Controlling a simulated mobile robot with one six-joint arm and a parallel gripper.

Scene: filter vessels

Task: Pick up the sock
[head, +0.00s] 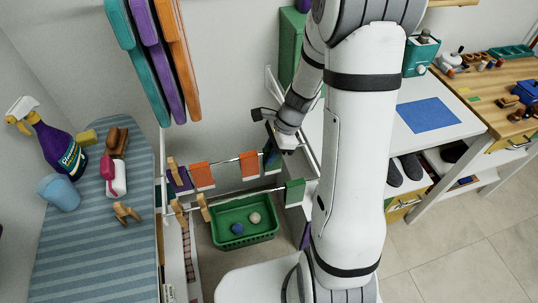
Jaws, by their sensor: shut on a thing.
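My gripper (273,138) is near the middle of the head view, at the right end of the upper drying rail. It is shut on a dark blue-green cloth thing, which looks like the sock (271,158) and hangs down from the jaws beside the rail. The fingertips are small and partly hidden, and I cannot tell whether the sock still touches the rail. A blue rolled ball (237,229) and a beige one (255,218), possibly rolled socks, lie in the green basket (245,240) below.
Orange cloths (202,175), a purple cloth (181,180) and a green cloth (295,192) hang on the rails with wooden pegs. An ironing board (95,240) with a spray bottle (58,150) stands left. A white table with a blue mat (428,115) is at right.

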